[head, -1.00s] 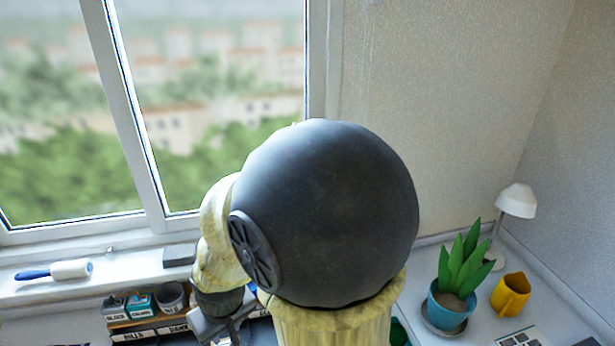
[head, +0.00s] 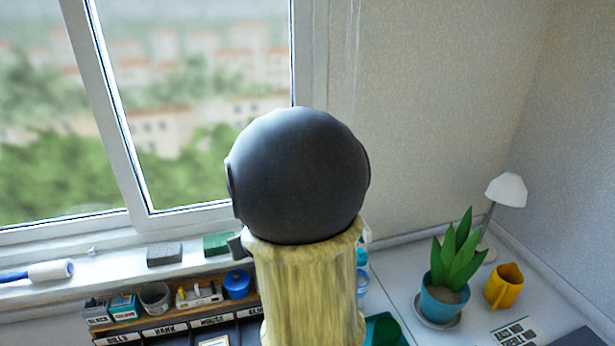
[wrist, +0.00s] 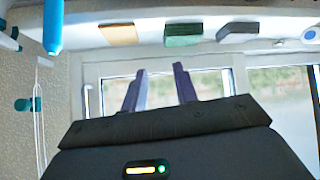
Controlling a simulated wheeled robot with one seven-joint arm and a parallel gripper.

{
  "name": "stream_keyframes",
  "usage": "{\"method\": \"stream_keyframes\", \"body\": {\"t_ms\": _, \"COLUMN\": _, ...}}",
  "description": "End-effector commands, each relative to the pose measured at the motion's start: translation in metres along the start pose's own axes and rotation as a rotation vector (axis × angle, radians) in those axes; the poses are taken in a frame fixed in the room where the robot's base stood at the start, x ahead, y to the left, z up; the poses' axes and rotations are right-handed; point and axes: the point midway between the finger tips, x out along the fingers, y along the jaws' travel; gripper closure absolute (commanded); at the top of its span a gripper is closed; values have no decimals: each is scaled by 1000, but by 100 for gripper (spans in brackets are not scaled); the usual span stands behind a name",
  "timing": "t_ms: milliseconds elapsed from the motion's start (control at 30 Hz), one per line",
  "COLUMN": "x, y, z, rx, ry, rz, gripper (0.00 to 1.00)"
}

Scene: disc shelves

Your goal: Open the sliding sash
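The window's sash (head: 112,110) has a white frame with glass on both sides of its upright in the head view. In the wrist view, which appears upside down, the sash frame (wrist: 238,75) stands beyond my fingers. A slim pale upright bar (wrist: 87,100), perhaps a handle, shows at its left side. My gripper (wrist: 160,84) has two dark purple fingers apart with nothing between them. They point toward the window glass, and contact cannot be told. My arm hides the gripper and the sash's lower right corner in the head view.
On the sill are a grey block (head: 165,254), a green block (head: 217,243), a tan block (wrist: 117,35) and a roller (head: 48,271). Below stands a labelled organizer (head: 180,326) with cups. A plant (head: 455,262), yellow mug (head: 503,287) and lamp (head: 506,190) stand at right.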

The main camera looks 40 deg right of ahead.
Motion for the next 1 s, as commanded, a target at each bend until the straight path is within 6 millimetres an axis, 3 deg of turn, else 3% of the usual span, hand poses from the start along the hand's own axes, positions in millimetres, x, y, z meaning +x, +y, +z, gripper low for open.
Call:
{"method": "stream_keyframes", "body": {"t_ms": 33, "x": 12, "y": 29, "z": -5, "rx": 24, "ry": 72, "rz": 28, "gripper": 71}}
{"method": "stream_keyframes", "body": {"t_ms": 200, "x": 19, "y": 108, "z": -28, "rx": 63, "ry": 317, "rz": 67, "gripper": 71}}
{"method": "stream_keyframes", "body": {"t_ms": 400, "x": 1, "y": 190, "z": -28, "rx": 80, "ry": 566, "rz": 57, "gripper": 71}}
{"method": "stream_keyframes", "body": {"t_ms": 500, "x": -14, "y": 218, "z": -20, "rx": 78, "ry": 657, "rz": 33, "gripper": 71}}
{"method": "stream_keyframes", "body": {"t_ms": 667, "x": -31, "y": 236, "z": -13, "rx": 76, "ry": 732, "rz": -2, "gripper": 71}}
{"method": "stream_keyframes", "body": {"t_ms": 1000, "x": -33, "y": 237, "z": -14, "rx": 75, "ry": 740, "rz": -10, "gripper": 71}}
